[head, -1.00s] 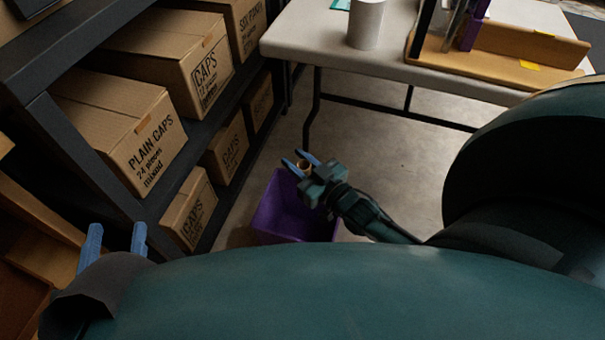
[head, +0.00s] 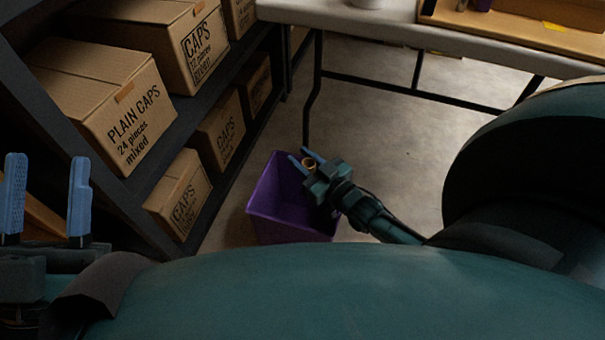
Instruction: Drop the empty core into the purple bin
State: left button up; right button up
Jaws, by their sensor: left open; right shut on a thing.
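The purple bin (head: 275,220) stands on the floor beside the shelf, open at the top. My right gripper (head: 304,162) is over the bin's upper right part in the picture. The gripper and wrist hide part of the bin's right side. How high the core is above the rim I cannot tell. My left gripper (head: 45,195) is at the left edge, open and empty, with its blue fingers pointing up.
A dark shelf (head: 165,145) with several cardboard boxes (head: 125,120) stands left of the bin. A pale table (head: 370,36) with dark legs is at the top, holding a wooden tray (head: 510,28). The floor (head: 390,120) between is clear.

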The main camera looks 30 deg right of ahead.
jog(key=o, duration=1)
pick_arm(q)
jog(key=shift+r, duration=0.1)
pick_arm(e)
jog(key=shift+s, duration=0.1)
pick_arm(q)
jog(key=shift+s+d+f+n+g+y+p, duration=0.1)
jog(key=shift+s+f+n+g+y+p, duration=0.2)
jog(key=shift+f+n+y+p, duration=0.5)
jog(key=shift+s+d+f+n+g+y+p, duration=0.1)
jog(key=shift+f+n+g+y+p, duration=0.25)
jog(key=shift+f+n+y+p, duration=0.45)
jog(key=shift+s+d+f+n+g+y+p, duration=0.15)
jog(key=shift+f+n+g+y+p, duration=0.25)
jog(key=shift+f+p, duration=0.45)
pick_arm(e)
jog(key=shift+s+d, duration=0.4)
jog(key=shift+s, duration=1.75)
jog(key=shift+s+d, duration=0.4)
jog(key=shift+s, duration=1.7)
jog(key=shift+s+d, duration=0.4)
jog(key=shift+s, duration=1.75)
pick_arm(q)
jog(key=shift+a+f, duration=0.1)
jog(key=shift+f, duration=0.1)
jog(key=shift+r, duration=0.1)
